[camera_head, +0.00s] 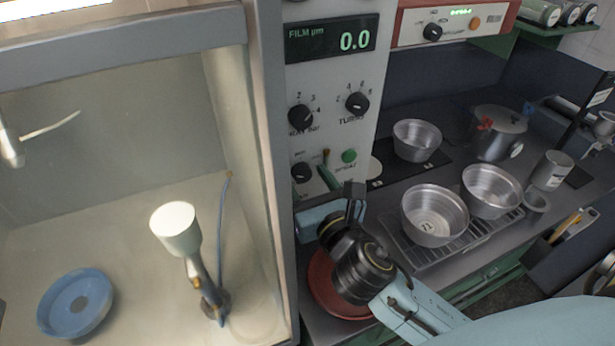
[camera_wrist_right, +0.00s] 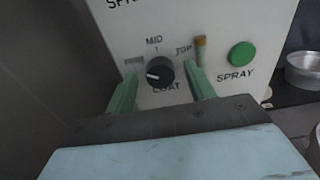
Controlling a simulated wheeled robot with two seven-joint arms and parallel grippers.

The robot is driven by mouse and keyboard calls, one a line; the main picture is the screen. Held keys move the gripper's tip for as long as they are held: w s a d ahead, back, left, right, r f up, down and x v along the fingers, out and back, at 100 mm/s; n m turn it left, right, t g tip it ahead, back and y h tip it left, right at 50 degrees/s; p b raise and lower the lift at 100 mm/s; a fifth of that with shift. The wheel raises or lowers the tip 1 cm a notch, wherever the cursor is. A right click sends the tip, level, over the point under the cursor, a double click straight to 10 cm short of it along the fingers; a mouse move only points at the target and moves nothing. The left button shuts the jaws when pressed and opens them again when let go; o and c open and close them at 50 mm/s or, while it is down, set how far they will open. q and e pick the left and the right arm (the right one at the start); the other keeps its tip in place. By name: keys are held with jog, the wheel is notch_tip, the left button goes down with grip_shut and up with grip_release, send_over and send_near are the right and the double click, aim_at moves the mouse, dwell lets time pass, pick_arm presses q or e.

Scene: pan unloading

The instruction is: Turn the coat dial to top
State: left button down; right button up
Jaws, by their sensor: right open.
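The coat dial (camera_wrist_right: 160,72) is a round black knob on the white panel, with MID above it, TOP to its upper right and COAT below. Its white mark points left, away from TOP. It also shows low on the panel in the head view (camera_head: 301,172). My right gripper (camera_wrist_right: 161,77) is open, with one green finger on each side of the dial and a visible gap on both sides. The left label is largely hidden behind a finger. In the head view my right gripper (camera_head: 318,182) is in front of the panel. My left gripper is not in view.
A green SPRAY button (camera_wrist_right: 241,55) is right of the dial, and a small brass-coloured lever (camera_wrist_right: 200,43) stands between them. Two more black knobs (camera_head: 301,117) (camera_head: 357,103) sit above. Metal pans (camera_head: 434,214) stand on a rack at right. A spray booth wall (camera_head: 262,170) is at left.

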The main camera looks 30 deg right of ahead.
jog(key=c, duration=0.9)
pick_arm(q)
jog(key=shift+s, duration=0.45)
pick_arm(e)
jog(key=shift+c, duration=0.2)
